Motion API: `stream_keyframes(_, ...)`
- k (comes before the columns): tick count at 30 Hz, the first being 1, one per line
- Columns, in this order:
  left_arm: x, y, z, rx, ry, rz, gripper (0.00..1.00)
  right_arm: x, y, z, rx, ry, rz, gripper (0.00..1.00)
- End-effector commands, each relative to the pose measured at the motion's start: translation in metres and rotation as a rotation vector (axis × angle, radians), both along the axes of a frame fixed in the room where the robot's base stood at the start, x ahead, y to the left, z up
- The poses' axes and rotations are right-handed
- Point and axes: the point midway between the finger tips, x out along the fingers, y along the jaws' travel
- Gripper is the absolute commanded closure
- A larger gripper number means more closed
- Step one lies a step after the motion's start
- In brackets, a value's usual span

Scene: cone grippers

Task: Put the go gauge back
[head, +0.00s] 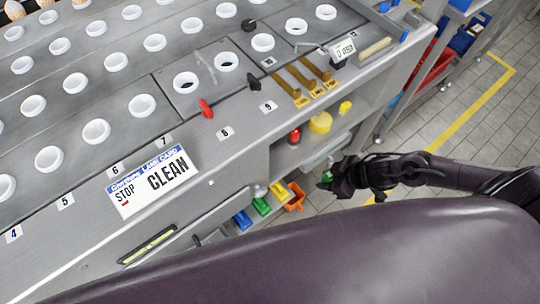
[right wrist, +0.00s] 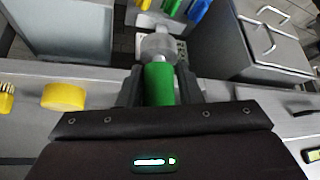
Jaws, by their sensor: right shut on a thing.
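The go gauge (right wrist: 159,84) appears to be the piece with a green handle and a grey metal cylinder at its far end. My right gripper (right wrist: 158,92) is shut on the green handle, with one dark finger on each side. In the head view my right gripper (head: 329,181) is beside the front of the bench, at the height of its lower shelves, with a bit of green (head: 327,176) at its tip. Most of the gauge is hidden there. A red-topped piece (head: 294,136) stands on the shelf under the bench top. My left gripper is not in view.
The bench top (head: 205,140) holds rows of white cups and a CLEAN lane card (head: 152,181). A yellow disc (head: 320,122) and a yellow brush (head: 345,107) are on the shelf. Tiled floor is open at right.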

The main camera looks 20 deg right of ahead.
Motion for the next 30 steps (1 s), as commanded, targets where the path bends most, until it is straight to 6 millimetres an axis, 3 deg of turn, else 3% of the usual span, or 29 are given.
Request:
stream_keyframes(7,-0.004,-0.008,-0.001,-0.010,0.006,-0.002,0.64,0.010,0.009,0.001,0.005,-0.005,-0.003,0.96)
stream_keyframes(18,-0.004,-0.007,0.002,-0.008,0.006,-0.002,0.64,0.080,0.073,0.003,0.006,-0.006,-0.002,0.96)
stream_keyframes(30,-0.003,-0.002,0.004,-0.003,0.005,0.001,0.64,0.114,0.106,0.002,0.003,-0.002,0.001,0.96)
